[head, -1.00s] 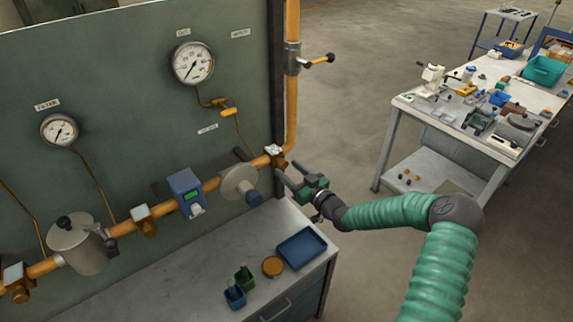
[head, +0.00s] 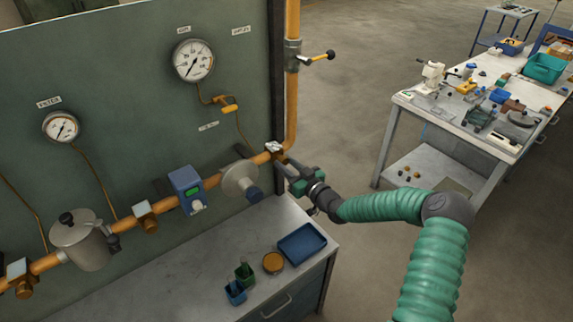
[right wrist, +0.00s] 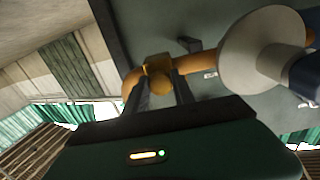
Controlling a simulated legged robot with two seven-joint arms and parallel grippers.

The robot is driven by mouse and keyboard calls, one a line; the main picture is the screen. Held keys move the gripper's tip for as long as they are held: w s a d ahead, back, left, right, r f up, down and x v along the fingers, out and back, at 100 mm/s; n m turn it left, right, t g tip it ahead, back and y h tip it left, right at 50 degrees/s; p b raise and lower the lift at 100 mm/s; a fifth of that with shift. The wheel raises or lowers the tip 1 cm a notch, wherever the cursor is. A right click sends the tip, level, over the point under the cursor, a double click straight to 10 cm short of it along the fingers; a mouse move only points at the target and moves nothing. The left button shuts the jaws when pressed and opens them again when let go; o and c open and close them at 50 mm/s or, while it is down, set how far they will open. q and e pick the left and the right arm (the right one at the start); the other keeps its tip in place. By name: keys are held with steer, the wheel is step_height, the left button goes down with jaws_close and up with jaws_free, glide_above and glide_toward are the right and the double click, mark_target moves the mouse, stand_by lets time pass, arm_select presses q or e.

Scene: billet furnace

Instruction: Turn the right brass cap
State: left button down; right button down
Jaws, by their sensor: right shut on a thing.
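The right brass cap (right wrist: 160,84) sits below a brass block on the orange pipe. In the right wrist view it lies between the two dark fingers of my right gripper (right wrist: 161,92), one on each side. In the head view my right gripper (head: 283,158) reaches in from the right to the brass fitting (head: 273,147) at the pipe's bend, and its fingers largely hide the cap. The gripper is shut on the cap. My left gripper is not in view.
A pale round disc (head: 240,181) and a blue meter (head: 187,190) sit left on the pipe. A yellow-handled valve (head: 318,58) is above. Below, a grey bench (head: 190,270) holds a blue tray (head: 302,245) and a round brass-coloured piece (head: 273,263).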

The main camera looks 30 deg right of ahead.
steer(key=shift+d, duration=0.1)
steer(key=shift+m+b, duration=0.75)
steer(key=shift+m, duration=0.55)
steer(key=shift+r+m+b, duration=0.1)
steer(key=shift+m+b, duration=0.2)
steer(key=shift+m, duration=1.5)
steer(key=c, duration=1.4)
jaws_free()
steer(key=o, duration=0.3)
steer(key=shift+o, duration=0.2)
steer(key=shift+s+d, duration=0.1)
steer(key=shift+d, duration=0.05)
